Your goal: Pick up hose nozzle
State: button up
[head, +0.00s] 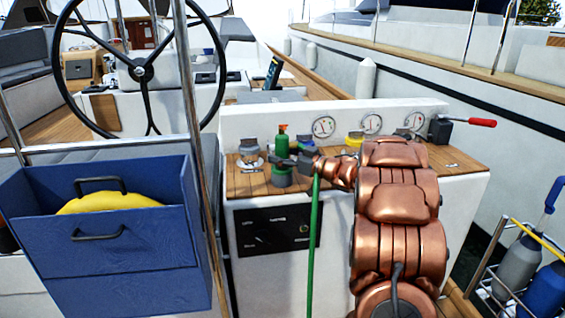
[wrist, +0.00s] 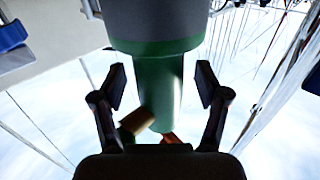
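The hose nozzle (head: 282,131) is green with a grey section and stands upright on the teak-topped console. In the wrist view the nozzle (wrist: 158,82) shows as a green barrel below a wider grey part, with a red bit near its far end. My gripper (head: 291,161) is at the nozzle and hides its middle in the head view. In the wrist view my gripper (wrist: 163,87) is open, with one finger on each side of the green barrel. Gaps show between both fingers and the barrel.
A grey fitting (head: 249,152) stands left of the nozzle. Gauges (head: 323,126) and a yellow-topped fitting (head: 354,139) are behind and right. A green hose or pole (head: 314,245) runs down the console front. A blue bin (head: 105,240) and steel post (head: 197,130) are left.

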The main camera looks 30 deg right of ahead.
aim_at(287, 145)
grip_shut()
dwell(0.4)
jog(key=shift+r, duration=0.1)
jog(key=shift+r+p, duration=0.65)
jog(key=shift+r, duration=0.9)
jog(key=shift+s+r, duration=0.15)
jog(key=shift+r, duration=0.1)
jog(key=s+a+r+p, duration=0.2)
jog(key=s, duration=0.5)
jog(key=s+a+r+p, duration=0.2)
jog(key=s+p, duration=0.1)
jog(key=s, duration=0.5)
jog(key=shift+r+p, duration=0.15)
jog(key=shift+p, duration=0.15)
jog(key=shift+a, duration=0.1)
